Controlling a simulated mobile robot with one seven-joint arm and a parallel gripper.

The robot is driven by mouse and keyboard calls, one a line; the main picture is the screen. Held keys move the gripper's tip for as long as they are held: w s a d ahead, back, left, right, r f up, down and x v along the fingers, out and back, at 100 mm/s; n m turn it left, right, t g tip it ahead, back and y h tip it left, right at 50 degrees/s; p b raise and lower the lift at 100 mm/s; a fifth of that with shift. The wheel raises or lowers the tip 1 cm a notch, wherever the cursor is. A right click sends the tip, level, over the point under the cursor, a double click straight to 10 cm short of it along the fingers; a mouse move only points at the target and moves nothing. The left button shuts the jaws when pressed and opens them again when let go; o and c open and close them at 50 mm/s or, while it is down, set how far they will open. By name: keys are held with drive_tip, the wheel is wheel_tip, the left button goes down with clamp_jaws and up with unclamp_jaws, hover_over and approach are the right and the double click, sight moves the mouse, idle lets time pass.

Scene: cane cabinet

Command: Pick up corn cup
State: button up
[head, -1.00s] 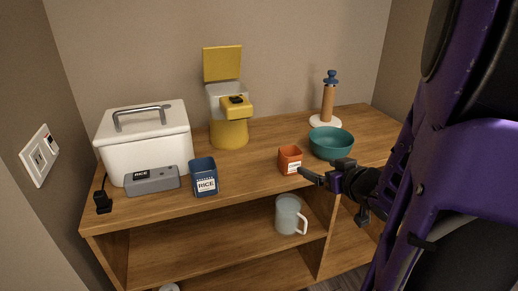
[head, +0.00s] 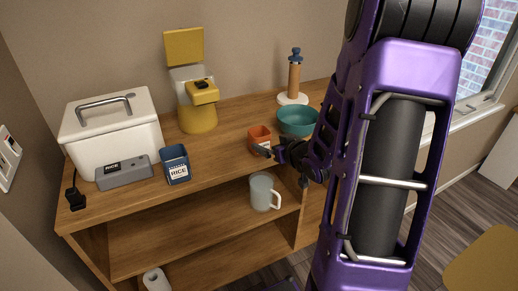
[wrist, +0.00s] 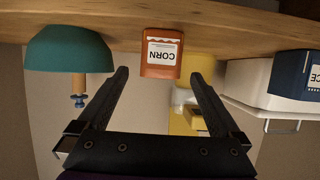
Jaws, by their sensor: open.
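The orange corn cup (head: 259,137) stands on the top of the wooden cabinet, in front of the teal bowl (head: 297,120). My gripper (head: 267,152) is at the cabinet's front edge, close to the cup. In the wrist view, which is upside down, the cup (wrist: 161,55) with its white CORN label shows between and beyond the two fingertips. My gripper (wrist: 160,82) is open with nothing between its fingers. I cannot tell the exact gap between the fingertips and the cup.
A blue rice cup (head: 175,166), a grey box (head: 124,172) and a white lidded container (head: 113,134) stand left. A yellow dispenser (head: 197,110) and a paper towel holder (head: 293,80) stand behind.

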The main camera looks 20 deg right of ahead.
sight(255, 137)
drive_tip(key=x, duration=0.3)
drive_tip(key=shift+b, duration=0.3)
drive_tip(key=b+x, duration=0.2)
drive_tip(key=x, duration=0.2)
drive_tip(key=shift+a+f, duration=0.1)
drive_tip(key=shift+f, duration=0.1)
drive_tip(key=shift+w+f, duration=0.1)
drive_tip(key=shift+w, duration=0.35)
drive_tip(key=c, duration=1.4)
